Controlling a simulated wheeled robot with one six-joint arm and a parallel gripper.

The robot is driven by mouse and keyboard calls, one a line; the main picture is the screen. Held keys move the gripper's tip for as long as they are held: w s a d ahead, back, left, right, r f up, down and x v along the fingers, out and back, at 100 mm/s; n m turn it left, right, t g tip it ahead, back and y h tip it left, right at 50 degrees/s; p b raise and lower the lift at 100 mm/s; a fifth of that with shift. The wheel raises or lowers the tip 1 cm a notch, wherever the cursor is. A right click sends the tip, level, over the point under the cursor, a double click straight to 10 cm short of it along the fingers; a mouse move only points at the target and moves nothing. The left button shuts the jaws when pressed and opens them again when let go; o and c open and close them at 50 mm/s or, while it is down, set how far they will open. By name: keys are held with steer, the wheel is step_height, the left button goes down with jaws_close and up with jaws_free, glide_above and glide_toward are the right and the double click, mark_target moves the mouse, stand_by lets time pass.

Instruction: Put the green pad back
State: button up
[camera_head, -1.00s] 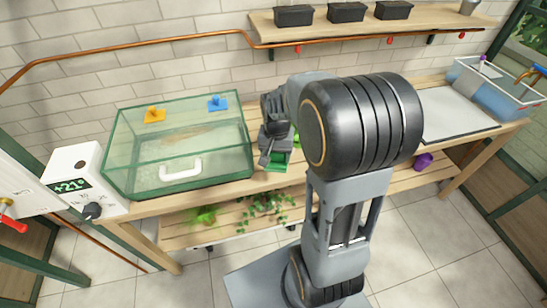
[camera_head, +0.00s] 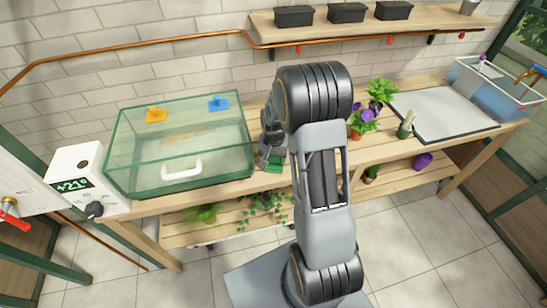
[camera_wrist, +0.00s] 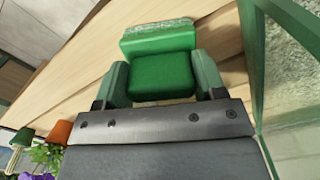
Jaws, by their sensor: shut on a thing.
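The green pad (camera_wrist: 162,76) is between the two fingers of my gripper (camera_wrist: 163,82) in the wrist view, with a pale, rough strip along its far edge. My gripper is shut on it, just above or at the wooden bench top; I cannot tell whether the pad touches the wood. In the head view the pad (camera_head: 275,165) shows as a small green patch below my gripper (camera_head: 272,160), just right of the glass tank. My arm hides part of the bench behind it.
The glass tank (camera_head: 245,160) with green edges stands close on the left, holding yellow and blue pieces. Potted purple flowers (camera_head: 366,117) and a grey mat (camera_head: 440,112) lie to the right. A copper pipe (camera_head: 150,45) runs along the wall. Plants (camera_head: 265,203) sit on the lower shelf.

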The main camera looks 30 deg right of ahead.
steer(key=o, duration=0.8)
steer(key=shift+o, duration=0.2)
step_height(320, 180, up, 12)
stand_by(0.6)
steer(key=shift+s+f+n, duration=0.15)
steer(key=shift+f+n, duration=0.15)
steer(key=shift+n, duration=0.1)
steer(key=s+a+r+n+t, duration=0.2)
steer(key=s+a+r+n, duration=0.1)
steer(key=s, duration=0.4)
steer(key=s+a+r+n+t, duration=0.1)
steer(key=s+a+r+n, duration=0.2)
steer(key=s+a, duration=0.3)
steer(key=shift+s+r+t, duration=0.4)
steer(key=shift+s+r, duration=0.45)
steer(key=shift+s, duration=0.4)
